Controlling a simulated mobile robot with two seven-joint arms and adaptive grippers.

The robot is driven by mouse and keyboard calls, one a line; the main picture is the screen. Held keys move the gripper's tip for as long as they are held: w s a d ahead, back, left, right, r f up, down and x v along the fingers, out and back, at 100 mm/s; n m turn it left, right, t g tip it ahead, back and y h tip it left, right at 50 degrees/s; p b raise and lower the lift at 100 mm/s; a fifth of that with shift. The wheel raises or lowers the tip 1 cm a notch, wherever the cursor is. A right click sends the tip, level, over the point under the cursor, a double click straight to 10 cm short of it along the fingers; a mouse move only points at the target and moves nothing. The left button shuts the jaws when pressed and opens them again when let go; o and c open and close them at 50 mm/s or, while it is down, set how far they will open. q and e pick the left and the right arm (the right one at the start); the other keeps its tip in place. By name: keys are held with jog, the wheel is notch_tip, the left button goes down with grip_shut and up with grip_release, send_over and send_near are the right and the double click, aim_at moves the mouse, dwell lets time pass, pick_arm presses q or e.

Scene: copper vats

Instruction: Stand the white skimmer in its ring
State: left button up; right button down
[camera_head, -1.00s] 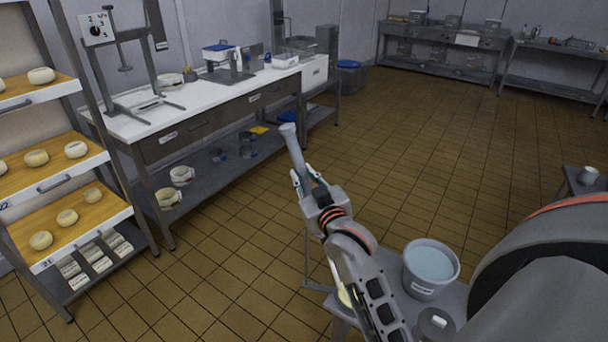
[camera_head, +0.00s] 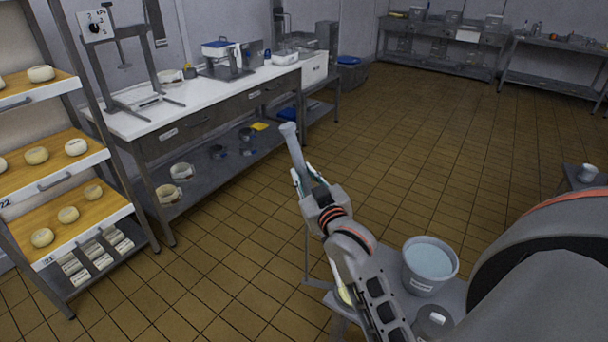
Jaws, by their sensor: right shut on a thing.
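My right gripper (camera_head: 307,182) is in the middle of the view, shut on a long, pale grey-white handle with a rounded end. I take this handle to be the white skimmer (camera_head: 294,148). It points up and slightly left from the fingers, tilted, with open floor behind it. The skimmer's lower part is hidden by my gripper and arm. A pale yellowish edge (camera_head: 342,292) shows beside my forearm, and I cannot tell what it belongs to. I cannot make out the ring. My left gripper is out of view.
A grey bucket of bluish liquid (camera_head: 430,264) stands on a low grey stand (camera_head: 455,296) right of my forearm. A white-topped workbench (camera_head: 195,112) is at upper left, a cheese rack (camera_head: 75,227) at far left. Tiled floor (camera_head: 440,160) is clear in the middle.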

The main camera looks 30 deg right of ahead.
jog(key=c, duration=1.8)
grip_release()
jog(key=v, duration=1.2)
